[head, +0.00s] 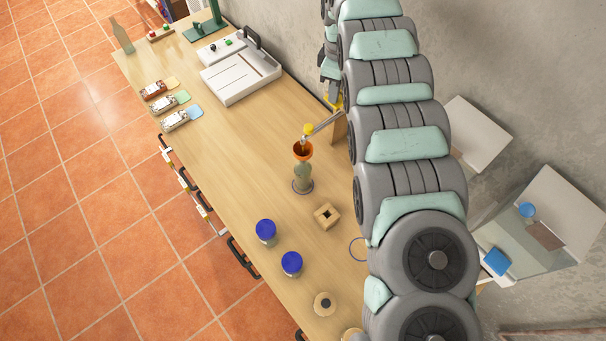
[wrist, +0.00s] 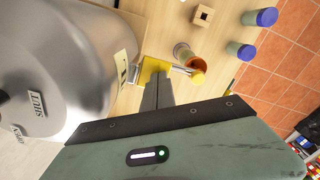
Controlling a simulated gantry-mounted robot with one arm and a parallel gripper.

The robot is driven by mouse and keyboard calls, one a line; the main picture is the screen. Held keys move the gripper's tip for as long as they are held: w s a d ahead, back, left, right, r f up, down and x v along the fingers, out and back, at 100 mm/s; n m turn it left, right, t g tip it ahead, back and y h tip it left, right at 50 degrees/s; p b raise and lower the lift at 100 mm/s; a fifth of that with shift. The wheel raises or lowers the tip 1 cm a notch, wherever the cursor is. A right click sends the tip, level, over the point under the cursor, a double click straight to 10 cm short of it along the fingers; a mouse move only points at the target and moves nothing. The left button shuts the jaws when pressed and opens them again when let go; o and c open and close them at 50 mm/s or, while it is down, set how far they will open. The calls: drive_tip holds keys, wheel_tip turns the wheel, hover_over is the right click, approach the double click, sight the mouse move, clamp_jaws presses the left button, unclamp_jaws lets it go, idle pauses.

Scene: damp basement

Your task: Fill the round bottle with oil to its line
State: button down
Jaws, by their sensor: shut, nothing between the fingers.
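The round bottle (head: 303,172) stands upright on the table on a dark ring. It is greenish, and I cannot make out its line or oil level. An orange funnel (head: 303,151) sits in its mouth, also in the wrist view (wrist: 191,61). A metal spout (head: 324,123) with a yellow tip (head: 308,130) ends above the funnel. Contact is unclear.
A wooden block with a square hole (head: 327,216) and two blue-lidded jars (head: 265,231) (head: 291,264) stand near the bottle. A white tray-like device (head: 240,76) lies farther back. The table's middle left is clear.

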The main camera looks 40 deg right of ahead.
drive_tip(key=shift+r, duration=0.1)
wheel_tip(320, 180, up, 8)
drive_tip(key=p, duration=0.1)
idle(0.7)
idle(0.3)
